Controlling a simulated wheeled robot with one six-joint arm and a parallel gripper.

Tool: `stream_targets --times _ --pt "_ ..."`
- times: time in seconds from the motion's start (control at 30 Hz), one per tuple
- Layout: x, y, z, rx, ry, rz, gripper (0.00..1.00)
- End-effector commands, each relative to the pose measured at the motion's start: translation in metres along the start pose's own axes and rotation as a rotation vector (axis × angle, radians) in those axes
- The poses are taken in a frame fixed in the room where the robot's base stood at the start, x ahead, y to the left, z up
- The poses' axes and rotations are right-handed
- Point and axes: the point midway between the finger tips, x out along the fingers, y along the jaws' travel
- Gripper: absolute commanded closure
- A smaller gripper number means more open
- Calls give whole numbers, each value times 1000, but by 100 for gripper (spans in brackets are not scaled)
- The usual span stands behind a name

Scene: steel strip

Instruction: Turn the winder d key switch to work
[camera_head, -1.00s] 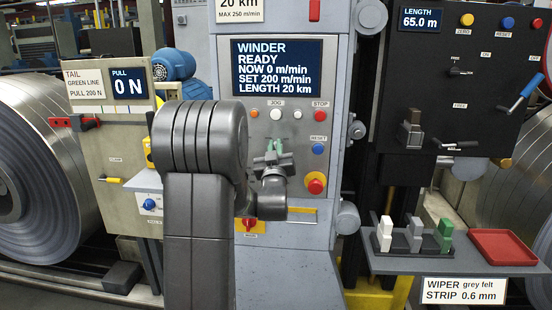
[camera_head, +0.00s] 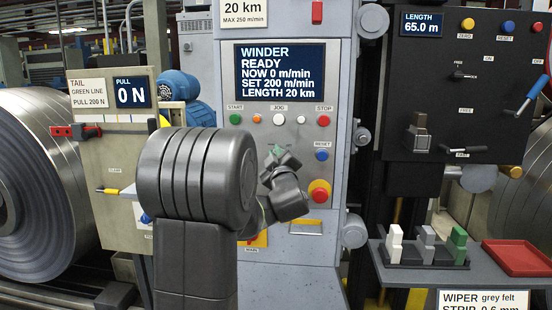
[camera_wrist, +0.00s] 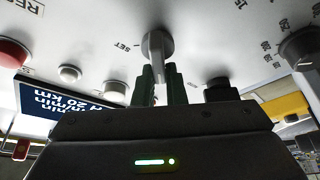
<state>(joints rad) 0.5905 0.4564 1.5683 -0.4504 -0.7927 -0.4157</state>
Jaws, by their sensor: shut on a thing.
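The winder panel (camera_head: 330,175) is a grey upright cabinet whose screen (camera_head: 278,70) reads READY, NOW 0 m/min. In the wrist view, a grey key switch (camera_wrist: 157,45) with a round base sits on the panel, beside the mark SET. My gripper (camera_wrist: 161,75) has its green fingers shut around the switch's handle. In the head view my gripper (camera_head: 279,152) is tilted against the panel below the row of buttons. It hides the switch there, and the WORK mark cannot be read.
A red stop knob (camera_head: 319,191) and a blue RESET button (camera_head: 321,155) are close to the right of my gripper. In the wrist view a black knob (camera_wrist: 218,88) and a dial (camera_wrist: 300,45) are near the fingers. A shelf with wiper blocks and a red tray (camera_head: 515,257) stands at right.

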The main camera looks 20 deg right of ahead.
Motion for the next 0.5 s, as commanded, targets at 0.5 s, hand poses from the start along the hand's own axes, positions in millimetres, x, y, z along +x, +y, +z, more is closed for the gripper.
stream_targets --times 0.5 --pt "0 0 1 -7 -2 -3 69"
